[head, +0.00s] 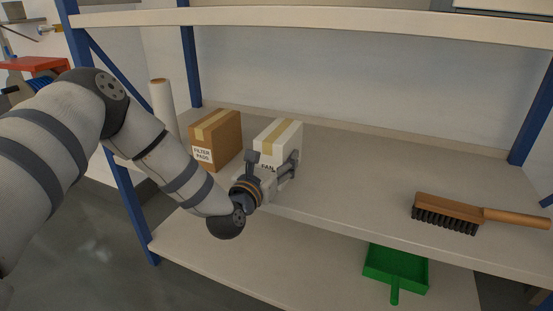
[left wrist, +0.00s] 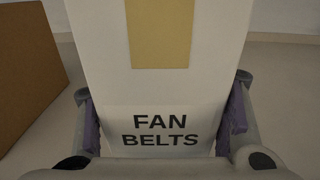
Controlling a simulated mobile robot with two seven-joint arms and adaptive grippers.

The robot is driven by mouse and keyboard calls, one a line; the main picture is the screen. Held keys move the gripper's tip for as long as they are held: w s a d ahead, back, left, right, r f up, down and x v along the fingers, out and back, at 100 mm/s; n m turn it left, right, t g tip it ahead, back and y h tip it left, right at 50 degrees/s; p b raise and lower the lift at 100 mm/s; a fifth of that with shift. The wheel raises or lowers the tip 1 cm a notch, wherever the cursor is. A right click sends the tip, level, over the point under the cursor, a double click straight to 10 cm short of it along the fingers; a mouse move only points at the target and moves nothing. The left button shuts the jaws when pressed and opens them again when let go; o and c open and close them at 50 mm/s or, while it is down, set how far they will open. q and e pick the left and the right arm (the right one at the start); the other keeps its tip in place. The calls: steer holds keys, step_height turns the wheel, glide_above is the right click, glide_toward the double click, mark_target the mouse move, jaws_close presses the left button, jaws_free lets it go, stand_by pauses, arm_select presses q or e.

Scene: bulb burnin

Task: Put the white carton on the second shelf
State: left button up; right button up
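The white carton (head: 277,139) with a tan tape strip stands upright on the middle shelf board (head: 350,190), to the right of a brown carton. In the left wrist view the white carton (left wrist: 100,60) fills the middle, with its "FAN BELTS" label facing me. My left gripper (head: 272,164) is at its front, with one finger on each side. In the left wrist view the purple pads of the left gripper (left wrist: 162,118) lie against both sides of the carton. The carton's base is partly hidden by the gripper. My right gripper is not in view.
The brown "FILTER PADS" carton (head: 222,138) stands close on the left, with a pale roll (head: 163,108) beyond it. A brush (head: 450,211) lies at the right of the same board. A green dustpan (head: 396,270) is on the lower shelf. The board between carton and brush is clear.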

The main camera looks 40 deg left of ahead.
arm_select(q)
steer(key=shift+o, duration=1.1)
